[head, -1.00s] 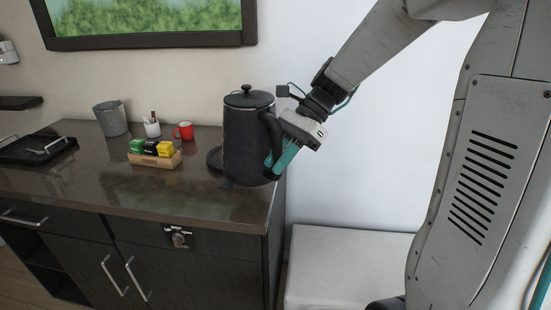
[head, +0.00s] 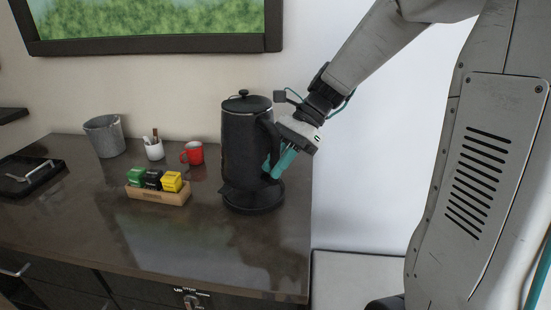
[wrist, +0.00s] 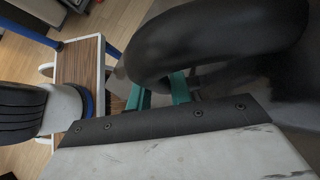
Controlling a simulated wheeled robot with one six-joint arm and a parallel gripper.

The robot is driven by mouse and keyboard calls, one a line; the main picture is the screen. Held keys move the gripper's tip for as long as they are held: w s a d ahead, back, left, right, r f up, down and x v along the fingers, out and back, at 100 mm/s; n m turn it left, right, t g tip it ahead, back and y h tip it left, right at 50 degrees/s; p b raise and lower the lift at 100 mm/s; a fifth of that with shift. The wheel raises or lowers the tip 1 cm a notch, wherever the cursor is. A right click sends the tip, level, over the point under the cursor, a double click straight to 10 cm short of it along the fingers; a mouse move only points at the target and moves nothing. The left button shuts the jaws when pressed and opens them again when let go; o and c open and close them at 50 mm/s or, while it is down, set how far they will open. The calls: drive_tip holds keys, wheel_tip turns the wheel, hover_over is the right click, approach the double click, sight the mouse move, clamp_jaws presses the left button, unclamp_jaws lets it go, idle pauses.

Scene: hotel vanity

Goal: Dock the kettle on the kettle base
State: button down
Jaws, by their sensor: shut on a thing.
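The black kettle (head: 246,140) is upright in the head view, near the right end of the counter. My gripper (head: 277,164) is shut on its handle, on the kettle's right side, with teal fingers. The dark round kettle base (head: 256,207) shows directly under the kettle. The kettle's lower end overlaps the base in the picture. I cannot tell whether it rests on it or hangs just above. In the wrist view the curved black handle (wrist: 150,55) passes by the teal fingers of my gripper (wrist: 160,92), and the base cannot be made out.
A wooden box of tea packets (head: 158,196) stands left of the kettle on the counter (head: 190,245). Behind it are a red mug (head: 193,153), a white cup (head: 154,150) and a grey bucket (head: 105,137). A black tray (head: 30,178) lies far left. The front counter is clear.

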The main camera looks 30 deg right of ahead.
sight(278, 182)
drive_tip(key=shift+d+f, duration=0.1)
drive_tip(key=shift+f, duration=2.05)
drive_tip(key=shift+d, duration=0.15)
drive_tip(key=shift+f, duration=0.55)
drive_tip(key=c, duration=1.5)
unclamp_jaws()
drive_tip(key=shift+c, duration=0.2)
drive_tip(key=shift+f, duration=0.1)
drive_tip(key=v, duration=1.1)
